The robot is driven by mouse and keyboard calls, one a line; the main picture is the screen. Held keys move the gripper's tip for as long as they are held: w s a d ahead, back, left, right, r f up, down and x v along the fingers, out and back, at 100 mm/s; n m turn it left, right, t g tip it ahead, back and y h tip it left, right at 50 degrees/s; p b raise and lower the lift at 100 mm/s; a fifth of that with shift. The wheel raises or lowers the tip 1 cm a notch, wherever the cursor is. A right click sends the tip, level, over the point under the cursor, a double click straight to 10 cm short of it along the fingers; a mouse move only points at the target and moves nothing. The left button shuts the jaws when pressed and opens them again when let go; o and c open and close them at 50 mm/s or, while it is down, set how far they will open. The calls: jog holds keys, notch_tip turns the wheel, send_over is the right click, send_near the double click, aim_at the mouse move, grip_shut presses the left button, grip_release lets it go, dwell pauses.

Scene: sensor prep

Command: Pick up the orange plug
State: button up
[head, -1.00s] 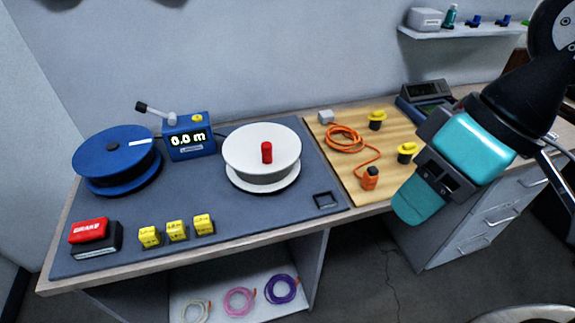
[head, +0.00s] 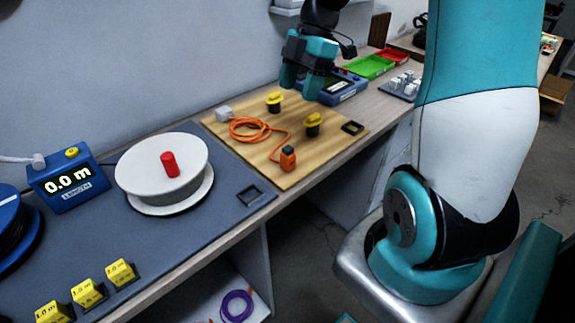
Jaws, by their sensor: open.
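The orange plug (head: 288,158) stands on the wooden board (head: 222,137), near its front edge, with a dark top. An orange cable (head: 250,130) lies coiled on the board and runs to the plug. My gripper (head: 300,92) is open and empty. It hangs above the back right part of the board, pointing down, behind and above the plug and apart from it. The fingers show near the yellow knobs in the picture.
Two yellow-topped black knobs (head: 312,125) stand on the board near the plug. A blue device (head: 342,88) sits behind. A white reel (head: 162,172) with a red handle is at left. Green tray (head: 368,67) and white blocks (head: 405,84) are at back right.

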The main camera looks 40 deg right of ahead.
aim_at(289, 148)
jog(key=shift+n, duration=0.4)
jog(key=x, duration=0.5)
jog(key=d+p+x, duration=0.1)
jog(key=x, duration=0.5)
jog(key=d+f+x, duration=0.1)
jog(key=x, duration=0.5)
jog(key=shift+d+f, duration=0.1)
jog(key=shift+d, duration=0.05)
jog(key=c, duration=1)
